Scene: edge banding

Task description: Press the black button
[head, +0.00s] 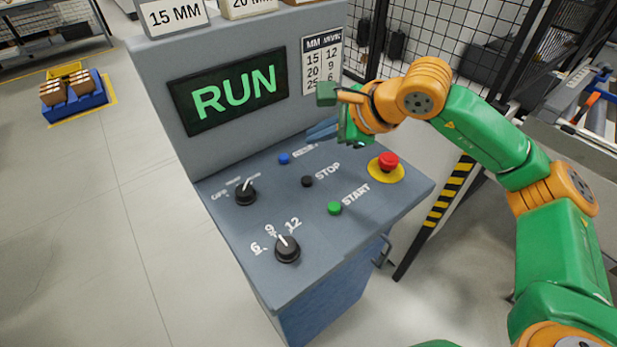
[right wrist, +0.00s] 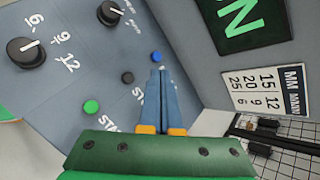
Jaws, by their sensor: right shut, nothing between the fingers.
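The black button (head: 307,181) sits on the sloped grey panel, left of the word STOP. It also shows in the right wrist view (right wrist: 127,77), left of my fingertips. My right gripper (head: 322,130) is above the back of the panel, near the RESET label, apart from the black button. Its blue fingers (right wrist: 160,92) are shut together with nothing between them. The blue button (head: 284,158) is behind the black one and the green START button (head: 334,208) is in front of it. The screen (head: 228,88) reads RUN. My left gripper is not in view.
A red emergency button (head: 388,161) on a yellow base stands at the panel's right. Two black knobs (head: 245,193), (head: 287,249) are on the left and front. The upright screen wall rises behind. A blue crate (head: 76,100) of boxes is on the floor at far left.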

